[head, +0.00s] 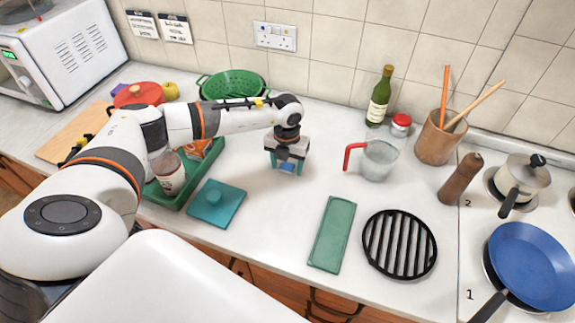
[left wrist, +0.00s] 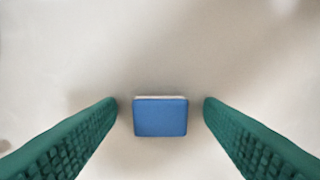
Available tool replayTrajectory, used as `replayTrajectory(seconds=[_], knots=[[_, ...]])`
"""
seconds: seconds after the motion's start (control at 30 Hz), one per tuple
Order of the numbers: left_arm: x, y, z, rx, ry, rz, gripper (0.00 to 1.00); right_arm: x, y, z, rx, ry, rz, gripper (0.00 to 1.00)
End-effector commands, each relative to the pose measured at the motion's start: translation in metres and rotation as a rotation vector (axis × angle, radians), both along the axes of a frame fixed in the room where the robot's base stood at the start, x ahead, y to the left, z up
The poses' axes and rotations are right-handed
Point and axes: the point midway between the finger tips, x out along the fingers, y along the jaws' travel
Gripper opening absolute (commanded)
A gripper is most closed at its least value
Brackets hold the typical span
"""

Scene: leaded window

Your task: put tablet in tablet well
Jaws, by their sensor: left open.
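The tablet (left wrist: 160,117) is a small blue block with a pale edge, lying on the white counter. In the head view the blue tablet (head: 287,168) shows partly, under and between the fingers of my left gripper (head: 287,165). My left gripper is open, and in the left wrist view its green ribbed fingers (left wrist: 160,115) stand either side of the tablet with a gap on both sides. I cannot tell for sure which thing is the tablet well. My right gripper is not in view.
A green tray (head: 172,198) holding a jar (head: 168,173) stands left of the gripper, and a green colander (head: 233,84) behind. A red-handled measuring jug (head: 379,160), a black grate (head: 400,244) and a blue pan (head: 530,265) stand right. Counter around the tablet is clear.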

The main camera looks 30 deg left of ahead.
Motion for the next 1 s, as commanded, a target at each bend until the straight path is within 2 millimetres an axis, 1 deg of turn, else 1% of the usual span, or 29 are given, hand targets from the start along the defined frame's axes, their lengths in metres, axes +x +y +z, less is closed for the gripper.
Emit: replayTrajectory(seconds=[0.07, 0.1, 0.37, 0.4, 0.43, 0.47, 0.63, 0.73, 0.87, 1.0], knots=[[0.000, 0.000, 0.000, 0.000, 0.000, 0.000, 0.62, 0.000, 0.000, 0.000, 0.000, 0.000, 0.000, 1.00], [0.000, 0.000, 0.000, 0.000, 0.000, 0.000, 0.60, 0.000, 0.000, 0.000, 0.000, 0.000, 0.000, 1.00], [0.000, 0.000, 0.000, 0.000, 0.000, 0.000, 0.18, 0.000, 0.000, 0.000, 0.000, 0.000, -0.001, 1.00], [0.000, 0.000, 0.000, 0.001, 0.000, 0.000, 0.14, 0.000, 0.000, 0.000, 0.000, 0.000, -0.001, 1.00], [0.000, 0.000, 0.000, 0.001, 0.000, 0.000, 0.14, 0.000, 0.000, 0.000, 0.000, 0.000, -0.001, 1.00], [0.000, 0.000, 0.000, 0.001, 0.000, 0.000, 0.11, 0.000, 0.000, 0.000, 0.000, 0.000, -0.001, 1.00], [0.000, 0.000, 0.002, 0.000, 0.000, 0.000, 0.10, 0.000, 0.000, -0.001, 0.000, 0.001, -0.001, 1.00], [0.001, 0.000, 0.009, 0.000, -0.002, 0.000, 0.10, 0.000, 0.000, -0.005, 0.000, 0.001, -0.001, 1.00], [0.001, 0.000, 0.031, 0.000, -0.004, -0.001, 0.10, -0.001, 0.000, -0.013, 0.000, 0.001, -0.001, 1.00], [0.001, 0.000, 0.060, -0.001, -0.005, -0.001, 0.10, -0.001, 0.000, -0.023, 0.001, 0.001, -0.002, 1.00]])
